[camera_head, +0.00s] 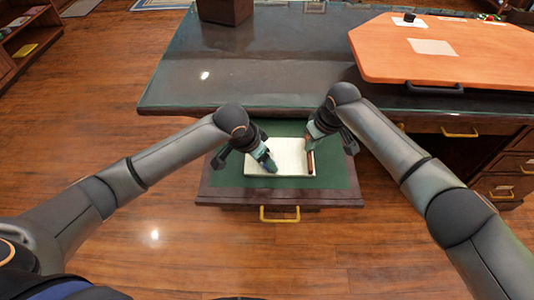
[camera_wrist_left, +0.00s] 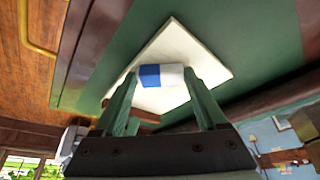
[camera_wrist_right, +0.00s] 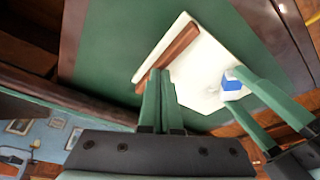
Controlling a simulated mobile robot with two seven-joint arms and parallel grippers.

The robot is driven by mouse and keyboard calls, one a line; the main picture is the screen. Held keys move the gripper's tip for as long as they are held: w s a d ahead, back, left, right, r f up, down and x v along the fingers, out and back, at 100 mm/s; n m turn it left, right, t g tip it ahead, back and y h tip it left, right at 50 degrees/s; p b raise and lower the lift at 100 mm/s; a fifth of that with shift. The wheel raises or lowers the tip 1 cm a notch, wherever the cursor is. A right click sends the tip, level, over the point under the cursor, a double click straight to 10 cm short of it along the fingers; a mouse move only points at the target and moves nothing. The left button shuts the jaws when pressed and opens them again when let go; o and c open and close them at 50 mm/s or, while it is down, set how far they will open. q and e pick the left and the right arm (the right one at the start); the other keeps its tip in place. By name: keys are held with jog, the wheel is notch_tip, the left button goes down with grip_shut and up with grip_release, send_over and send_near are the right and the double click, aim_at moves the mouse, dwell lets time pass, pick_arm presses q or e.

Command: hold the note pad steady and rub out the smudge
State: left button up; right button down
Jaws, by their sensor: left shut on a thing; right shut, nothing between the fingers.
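The white note pad (camera_head: 289,156) lies on the green-lined open drawer (camera_head: 335,180). A brown strip (camera_wrist_right: 172,50) runs along its right edge in the head view. My left gripper (camera_head: 268,163) is shut on a blue and white eraser (camera_wrist_left: 151,76), which is at the pad's left part, against or just over the page. My right gripper (camera_wrist_right: 160,76) is shut and empty, its tips down beside the brown strip; I cannot tell whether they press on the pad. It shows at the pad's upper right in the head view (camera_head: 309,145).
The dark glossy desk top (camera_head: 250,75) overhangs behind the drawer. An orange board (camera_head: 450,60) with a paper on it lies on the desk at right. A dark box (camera_head: 224,10) stands at the back. The drawer's yellow handle (camera_head: 280,214) faces me; the floor in front is clear.

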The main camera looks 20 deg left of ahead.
aim_at(268, 145)
pick_arm(q)
jog(key=shift+s+f, duration=0.2)
jog(key=shift+s, duration=0.1)
jog(key=shift+r, duration=0.15)
jog(key=shift+w+r, duration=0.15)
jog(key=shift+r, duration=2.65)
jog(key=shift+f, duration=2.75)
jog(key=shift+w+a+r, duration=0.1)
jog(key=shift+w+a, duration=0.1)
jog(key=shift+w, duration=0.65)
jog(key=shift+w+a, duration=0.2)
jog(key=shift+w, duration=0.65)
jog(key=shift+w+a, duration=0.3)
jog(key=shift+w, duration=0.6)
jog(key=shift+w+a, duration=0.25)
jog(key=shift+w, duration=0.6)
